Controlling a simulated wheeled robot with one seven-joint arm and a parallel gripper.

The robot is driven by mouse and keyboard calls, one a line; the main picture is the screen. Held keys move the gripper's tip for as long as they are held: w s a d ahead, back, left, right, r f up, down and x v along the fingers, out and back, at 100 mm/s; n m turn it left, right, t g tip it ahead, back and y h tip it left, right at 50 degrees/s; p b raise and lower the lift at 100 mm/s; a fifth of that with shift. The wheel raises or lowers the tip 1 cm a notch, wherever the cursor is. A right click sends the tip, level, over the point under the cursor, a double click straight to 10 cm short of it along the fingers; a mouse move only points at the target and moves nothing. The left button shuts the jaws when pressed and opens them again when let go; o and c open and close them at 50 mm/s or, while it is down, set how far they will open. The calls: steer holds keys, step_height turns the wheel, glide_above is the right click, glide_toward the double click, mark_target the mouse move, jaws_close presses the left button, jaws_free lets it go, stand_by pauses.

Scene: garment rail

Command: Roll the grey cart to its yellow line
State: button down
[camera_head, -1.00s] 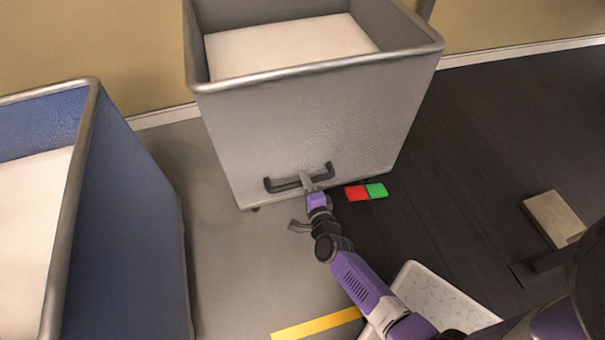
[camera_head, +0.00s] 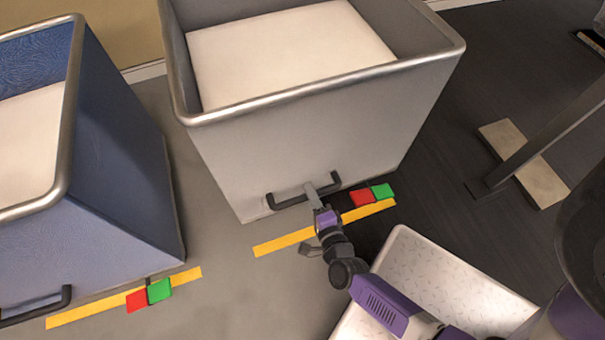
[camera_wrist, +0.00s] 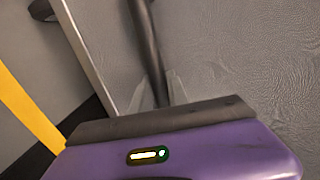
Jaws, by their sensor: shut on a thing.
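The grey cart (camera_head: 310,140) stands in the middle of the head view, with a white load inside and a dark bar handle low on its front. My gripper (camera_head: 312,192) is shut on the cart's handle (camera_head: 288,200). In the wrist view the dark handle (camera_wrist: 146,50) runs between the fingers (camera_wrist: 155,95), against the grey cart wall (camera_wrist: 230,60). The yellow line (camera_head: 285,241) lies on the floor just in front of the cart's front edge, partly hidden by my gripper and arm. A narrow strip of floor shows between cart and line at the left.
A blue cart (camera_head: 110,160) stands at the left, by its own yellow line (camera_head: 95,306). Red and green pads (camera_head: 371,195) sit at the grey cart's front right. A stand with a beige base (camera_head: 540,175) is at the right.

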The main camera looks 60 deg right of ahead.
steer(key=f+v, duration=0.1)
steer(key=v, duration=0.5)
steer(key=shift+s+a, duration=0.15)
steer(key=shift+s, duration=0.1)
steer(key=shift+f, duration=0.15)
steer(key=c, duration=1.3)
jaws_free()
steer(key=p+v, duration=0.2)
steer(key=v, duration=0.5)
steer(key=shift+s+a, duration=0.2)
steer(key=shift+s, duration=0.1)
